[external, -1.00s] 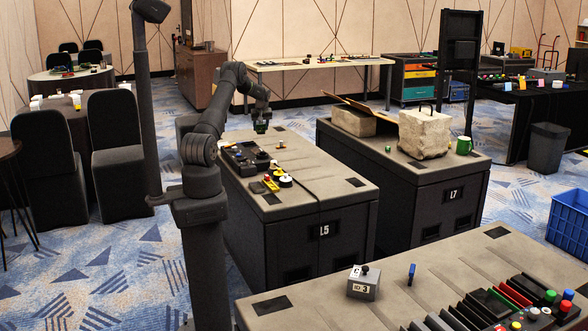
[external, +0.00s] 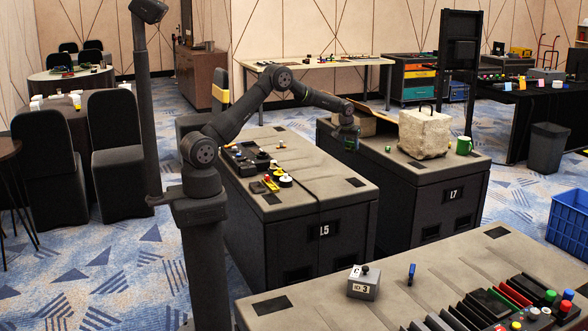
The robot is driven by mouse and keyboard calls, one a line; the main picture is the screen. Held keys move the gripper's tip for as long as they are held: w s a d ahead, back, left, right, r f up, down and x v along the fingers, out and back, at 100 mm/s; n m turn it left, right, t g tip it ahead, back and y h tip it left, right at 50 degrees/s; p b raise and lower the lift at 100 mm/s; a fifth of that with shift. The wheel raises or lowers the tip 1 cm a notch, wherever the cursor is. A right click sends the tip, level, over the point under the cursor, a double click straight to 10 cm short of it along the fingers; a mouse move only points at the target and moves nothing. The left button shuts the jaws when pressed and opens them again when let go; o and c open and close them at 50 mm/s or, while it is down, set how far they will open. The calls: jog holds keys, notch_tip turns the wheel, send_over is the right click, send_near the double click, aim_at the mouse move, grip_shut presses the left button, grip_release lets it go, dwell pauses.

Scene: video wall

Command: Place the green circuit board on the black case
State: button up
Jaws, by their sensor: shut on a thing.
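My gripper (external: 347,134) is shut on the green circuit board (external: 351,145), a small dark green piece hanging below the jaws and partly hidden by them. They are in the air, in front of the left part of the top of the L7 black case (external: 420,203) in this view. A second black case, L5 (external: 338,255), stands to the left and nearer, with small dark devices on its top. Both have grey tops. I cannot tell which one the task means, nor how high the board is above the surface.
On the L7 case stand a pale stone block (external: 424,132), a green mug (external: 464,146) and a small green object (external: 388,149). A brown flap (external: 385,118) lies behind my gripper. The front middle of the L7 top is clear. A blue crate (external: 570,222) is at right.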

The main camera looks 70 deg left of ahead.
jog(key=s+d+m+h, duration=0.25)
jog(key=d+m, duration=0.45)
jog(key=d, duration=3.5)
jog(key=s+d+m+h, duration=0.15)
jog(key=s+d, duration=0.25)
jog(key=d, duration=0.4)
jog(key=s+d+m, duration=0.2)
jog(key=s+d, duration=0.2)
jog(key=d, duration=0.4)
jog(key=s+d+m+h, duration=0.1)
jog(key=s+d+m, duration=0.1)
jog(key=s+d, duration=0.45)
jog(key=s+d+m+g+h, duration=0.1)
jog(key=s+d+m, duration=0.3)
jog(key=s+d, duration=1.15)
jog(key=s+d+m+g, duration=0.1)
jog(key=s+d+m, duration=0.2)
jog(key=s+d, duration=1.2)
jog(key=shift+h, duration=0.3)
jog(key=w+a+f, duration=0.1)
jog(key=w+f, duration=0.3)
jog(key=w, duration=0.1)
jog(key=w+a+f, duration=0.1)
jog(key=w+f, duration=0.1)
jog(key=f, duration=0.1)
jog(key=shift+w+a, duration=0.3)
jog(key=shift+w+f+m, duration=0.1)
jog(key=shift+w+m, duration=0.05)
jog(key=shift+m, duration=0.1)
jog(key=shift+f, duration=1.95)
